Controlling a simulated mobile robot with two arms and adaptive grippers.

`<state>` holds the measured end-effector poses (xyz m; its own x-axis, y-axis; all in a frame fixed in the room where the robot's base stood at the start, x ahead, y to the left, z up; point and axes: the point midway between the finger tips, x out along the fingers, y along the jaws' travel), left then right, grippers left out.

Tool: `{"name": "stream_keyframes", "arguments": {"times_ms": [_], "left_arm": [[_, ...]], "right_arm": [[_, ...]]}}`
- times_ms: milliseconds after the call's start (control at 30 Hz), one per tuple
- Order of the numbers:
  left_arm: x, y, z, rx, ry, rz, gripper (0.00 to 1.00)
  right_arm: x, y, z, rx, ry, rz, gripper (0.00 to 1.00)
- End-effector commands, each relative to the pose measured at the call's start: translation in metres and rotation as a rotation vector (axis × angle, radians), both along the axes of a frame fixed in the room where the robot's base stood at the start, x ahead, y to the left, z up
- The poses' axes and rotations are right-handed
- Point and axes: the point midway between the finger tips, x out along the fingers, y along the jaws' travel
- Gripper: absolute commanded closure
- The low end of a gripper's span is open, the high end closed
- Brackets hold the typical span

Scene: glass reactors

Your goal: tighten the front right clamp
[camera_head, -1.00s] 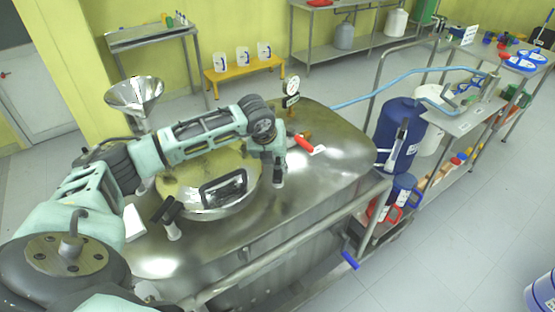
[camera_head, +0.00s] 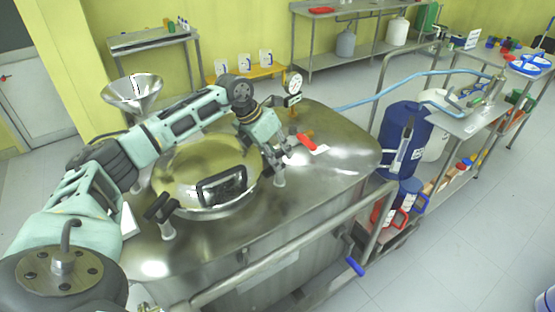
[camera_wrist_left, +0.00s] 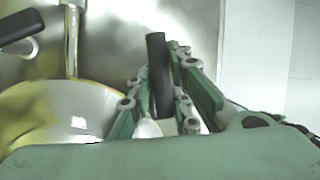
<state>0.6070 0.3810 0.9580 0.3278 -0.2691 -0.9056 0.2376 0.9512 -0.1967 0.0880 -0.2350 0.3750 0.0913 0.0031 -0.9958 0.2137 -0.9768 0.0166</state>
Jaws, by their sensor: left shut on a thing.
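The front right clamp (camera_head: 280,179) stands at the right edge of the reactor's round domed lid; in the head view its pale post shows below my gripper. My left gripper (camera_head: 284,146) is over this clamp and is shut on its black handle. In the left wrist view the handle (camera_wrist_left: 158,70) stands between the two green fingers of my left gripper (camera_wrist_left: 165,88). The lid (camera_head: 207,172) has a dark-framed window; its edge also shows in the left wrist view (camera_wrist_left: 62,115). Another clamp, with a black handle (camera_head: 161,207), stands at the lid's front left. My right gripper is not in view.
A red-handled valve (camera_head: 306,141) and a pressure gauge (camera_head: 294,84) stand on the vessel top just beyond my left gripper. A steel funnel (camera_head: 133,92) rises at the back left. A metal rail (camera_head: 290,240) runs along the front. The vessel top right of the clamp is clear.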

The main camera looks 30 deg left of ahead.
Motion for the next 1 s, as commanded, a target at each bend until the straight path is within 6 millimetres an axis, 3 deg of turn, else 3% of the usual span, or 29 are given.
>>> {"name": "stream_keyframes", "arguments": {"times_ms": [600,1000], "left_arm": [[0.005,0.002,0.0,-0.003,-0.002,-0.559,1.0],[0.005,0.004,0.001,-0.001,-0.003,-0.763,1.0]], "right_arm": [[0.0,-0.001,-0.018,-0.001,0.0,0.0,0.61],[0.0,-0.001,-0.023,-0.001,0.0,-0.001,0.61]]}}
